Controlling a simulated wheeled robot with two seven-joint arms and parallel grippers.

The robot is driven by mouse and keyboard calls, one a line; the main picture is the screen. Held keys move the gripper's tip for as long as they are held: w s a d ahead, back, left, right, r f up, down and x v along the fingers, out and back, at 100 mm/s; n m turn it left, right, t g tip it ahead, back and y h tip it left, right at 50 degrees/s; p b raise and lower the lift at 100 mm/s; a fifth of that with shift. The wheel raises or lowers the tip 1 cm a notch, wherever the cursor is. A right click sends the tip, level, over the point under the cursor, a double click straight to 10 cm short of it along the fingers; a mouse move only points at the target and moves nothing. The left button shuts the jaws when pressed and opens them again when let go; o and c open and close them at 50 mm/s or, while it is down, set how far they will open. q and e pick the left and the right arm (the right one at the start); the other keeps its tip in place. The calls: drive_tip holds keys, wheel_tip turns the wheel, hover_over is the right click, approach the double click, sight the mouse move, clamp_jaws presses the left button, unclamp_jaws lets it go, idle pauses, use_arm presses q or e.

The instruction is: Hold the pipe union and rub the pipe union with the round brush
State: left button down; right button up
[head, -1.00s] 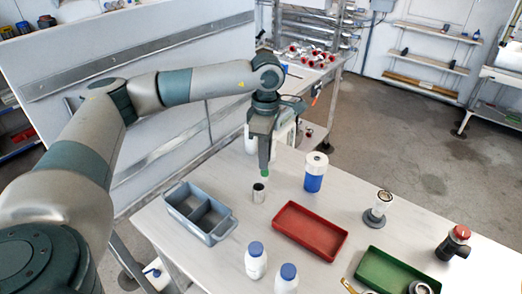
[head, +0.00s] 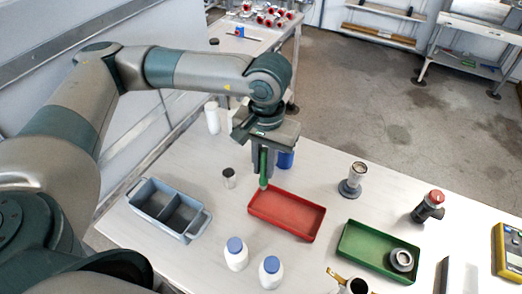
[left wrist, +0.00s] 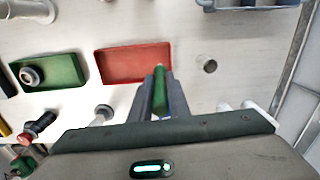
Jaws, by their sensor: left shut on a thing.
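My left gripper (head: 263,172) is shut on the green round brush (head: 264,168), which hangs down close to the left end of the red tray. The left wrist view shows the green brush (left wrist: 161,85) between the fingers; its bristles are hard to make out. A grey metal ring-shaped fitting, which looks like the pipe union (head: 401,260), lies in the right part of the green tray (head: 350,250). It also shows in the left wrist view (left wrist: 30,75), well apart from my left gripper.
The red tray (head: 258,213) is empty. A small metal cup (head: 229,180), a grey two-compartment bin (head: 140,190) and two white bottles (head: 235,256) (head: 270,274) stand on the left. A grey fitting on a round base (head: 352,182) and a red-capped dark fitting (head: 430,207) stand right.

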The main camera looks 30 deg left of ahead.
use_arm(q)
drive_tip(key=shift+s+d+m, duration=0.15)
drive_tip(key=shift+s+m, duration=0.05)
drive_tip(key=shift+m, duration=0.1)
